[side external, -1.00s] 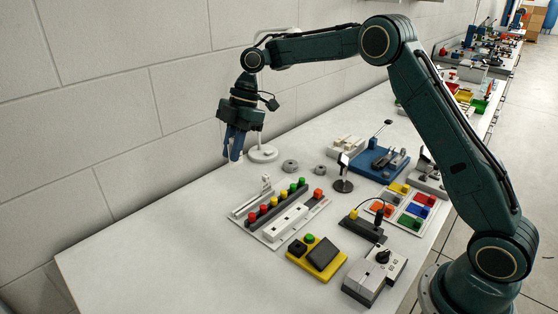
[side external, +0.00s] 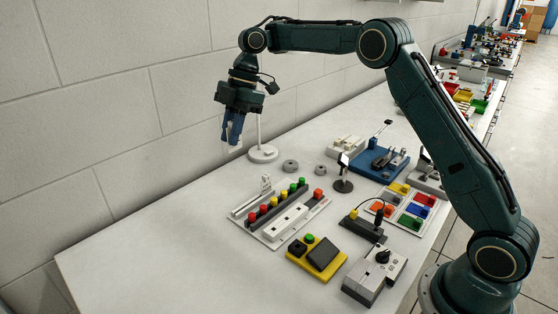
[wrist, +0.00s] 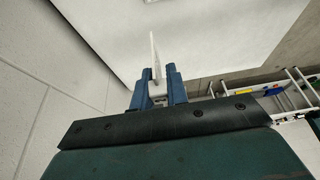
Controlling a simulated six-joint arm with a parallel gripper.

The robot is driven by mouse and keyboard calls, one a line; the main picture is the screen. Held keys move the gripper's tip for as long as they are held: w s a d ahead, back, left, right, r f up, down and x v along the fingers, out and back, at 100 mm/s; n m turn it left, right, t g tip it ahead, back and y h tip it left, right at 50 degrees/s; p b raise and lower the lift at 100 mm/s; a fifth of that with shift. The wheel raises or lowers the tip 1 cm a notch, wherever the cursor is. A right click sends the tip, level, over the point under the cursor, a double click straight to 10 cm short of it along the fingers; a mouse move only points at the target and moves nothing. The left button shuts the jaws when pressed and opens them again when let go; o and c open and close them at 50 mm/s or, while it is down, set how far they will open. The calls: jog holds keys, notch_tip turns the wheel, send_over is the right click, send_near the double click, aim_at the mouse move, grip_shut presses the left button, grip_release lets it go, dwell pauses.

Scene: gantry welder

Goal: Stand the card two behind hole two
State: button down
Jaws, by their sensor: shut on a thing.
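My gripper (side external: 232,143) hangs above the back of the table near the wall. Its blue fingers are shut on a white card (wrist: 155,54), seen nearly edge-on in the wrist view; only a small pale piece of it shows below the fingers in the side view (side external: 235,149). Its marking cannot be read. The board (side external: 268,240) lies on the table below and to the right, with a white block with dark openings (side external: 286,222), a dark strip of red, yellow and green knobs (side external: 277,206), and a pale rail (side external: 247,206) behind. A small white upright piece (side external: 266,183) stands by that rail.
A white round stand (side external: 263,154) with an upright rod is close to my gripper. A yellow box (side external: 316,258) and a grey dial box (side external: 375,275) stand at the front. The table's left part is clear.

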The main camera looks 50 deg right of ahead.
jog(key=shift+f, duration=0.1)
jog(key=shift+d+f, duration=0.15)
jog(key=shift+f, duration=0.4)
jog(key=d+f, duration=0.4)
jog(key=f, duration=0.7)
jog(key=shift+d+f, duration=0.15)
jog(key=shift+d, duration=0.2)
jog(key=shift+f, duration=0.25)
jog(key=shift+f, duration=2.2)
jog(key=shift+f, duration=1.2)
dwell(0.6)
